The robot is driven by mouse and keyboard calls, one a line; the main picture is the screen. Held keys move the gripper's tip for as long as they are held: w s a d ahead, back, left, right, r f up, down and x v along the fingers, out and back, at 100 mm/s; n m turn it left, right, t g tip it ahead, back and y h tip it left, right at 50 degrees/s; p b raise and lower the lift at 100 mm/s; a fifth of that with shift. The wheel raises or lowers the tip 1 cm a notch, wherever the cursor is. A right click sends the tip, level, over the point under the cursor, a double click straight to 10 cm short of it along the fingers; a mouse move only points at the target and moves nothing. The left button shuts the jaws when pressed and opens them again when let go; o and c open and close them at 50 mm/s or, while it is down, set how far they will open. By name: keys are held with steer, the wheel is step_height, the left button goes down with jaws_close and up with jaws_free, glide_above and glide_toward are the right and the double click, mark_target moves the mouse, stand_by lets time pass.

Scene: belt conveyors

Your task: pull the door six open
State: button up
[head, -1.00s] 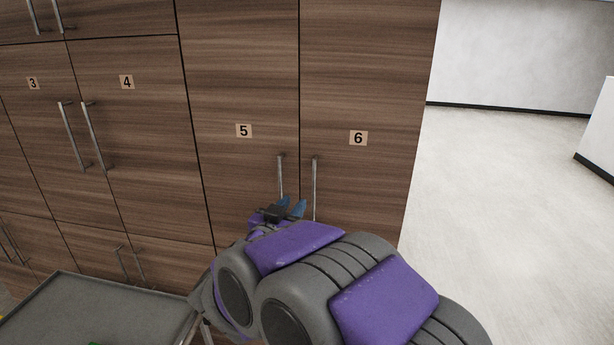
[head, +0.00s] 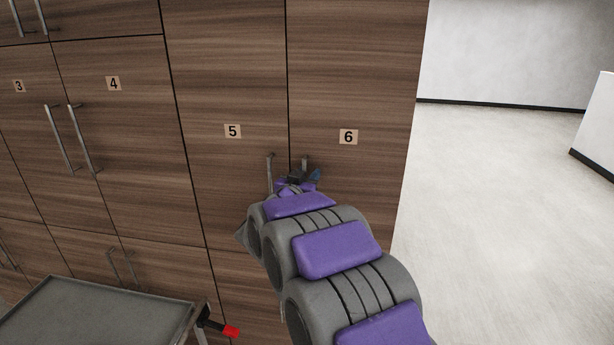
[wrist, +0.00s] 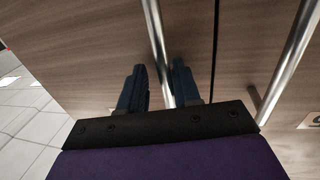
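Door six (head: 365,80) is a tall brown wood-grain door with a "6" label (head: 348,137). It looks shut, flush with door five (head: 225,70). Its upright metal handle (head: 304,162) shows only at the top in the head view; my arm hides the rest. My gripper (head: 313,177) is at this handle. In the wrist view, the handle (wrist: 157,40) runs between the two blue fingers of my gripper (wrist: 160,88). The fingers are apart, one on each side of the bar, with a gap visible on the left finger's side.
Door five's handle (head: 269,175) stands close on the left; it also shows in the wrist view (wrist: 290,62). A grey tray-topped stand (head: 100,315) is at lower left, with a red-and-black object (head: 222,327) by its edge. Floor (head: 500,200) right of the cabinet is clear.

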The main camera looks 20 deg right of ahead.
steer(key=shift+w+a+r, duration=0.1)
steer(key=shift+a, duration=0.75)
steer(key=shift+c, duration=0.8)
steer(key=shift+d, duration=0.25)
jaws_close()
